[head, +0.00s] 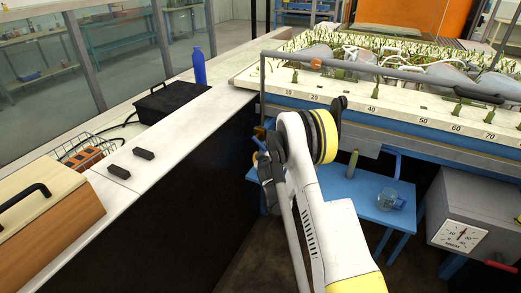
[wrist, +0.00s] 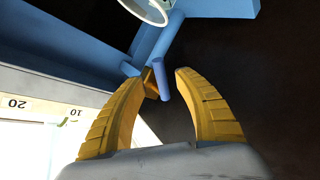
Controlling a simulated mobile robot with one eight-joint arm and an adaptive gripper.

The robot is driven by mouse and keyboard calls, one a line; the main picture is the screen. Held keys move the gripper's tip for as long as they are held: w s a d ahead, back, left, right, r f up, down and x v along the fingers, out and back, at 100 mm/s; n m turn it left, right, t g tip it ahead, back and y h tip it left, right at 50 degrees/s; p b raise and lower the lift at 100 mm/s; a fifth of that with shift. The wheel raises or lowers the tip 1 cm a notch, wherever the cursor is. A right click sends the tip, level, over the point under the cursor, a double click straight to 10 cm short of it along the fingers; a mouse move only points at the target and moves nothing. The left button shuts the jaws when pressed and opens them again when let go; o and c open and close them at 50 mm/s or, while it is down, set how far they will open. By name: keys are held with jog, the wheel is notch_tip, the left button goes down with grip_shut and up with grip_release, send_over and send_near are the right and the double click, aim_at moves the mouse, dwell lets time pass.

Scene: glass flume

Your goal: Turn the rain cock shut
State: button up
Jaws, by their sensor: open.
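My gripper (wrist: 164,74) is open in the wrist view, its two curved yellow fingers apart. A short blue bar (wrist: 160,80) shows between the fingertips, with a small brownish-yellow piece (wrist: 150,85) beside it near the left finger. The fingers are not closed on the bar; I cannot tell whether either touches it. I cannot tell for sure whether this bar is the rain cock's handle. In the head view my gripper (head: 259,140) is below the flume's near left corner, partly hidden by my arm. A grey pipe (head: 400,75) with an orange fitting (head: 316,63) runs above the flume edge.
The numbered flume edge (head: 350,103) lies to the right. A blue bench (head: 355,190) with a glass jug (head: 389,199) stands below. A grey box with a dial (head: 470,225) is at right. The pale counter (head: 190,130) holds a blue bottle (head: 199,67) and black case (head: 172,100).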

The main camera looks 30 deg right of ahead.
aim_at(262, 147)
jog(key=b+x, duration=0.1)
jog(key=x, duration=0.4)
jog(key=shift+w+d, duration=0.1)
jog(key=shift+w, duration=0.15)
grip_shut()
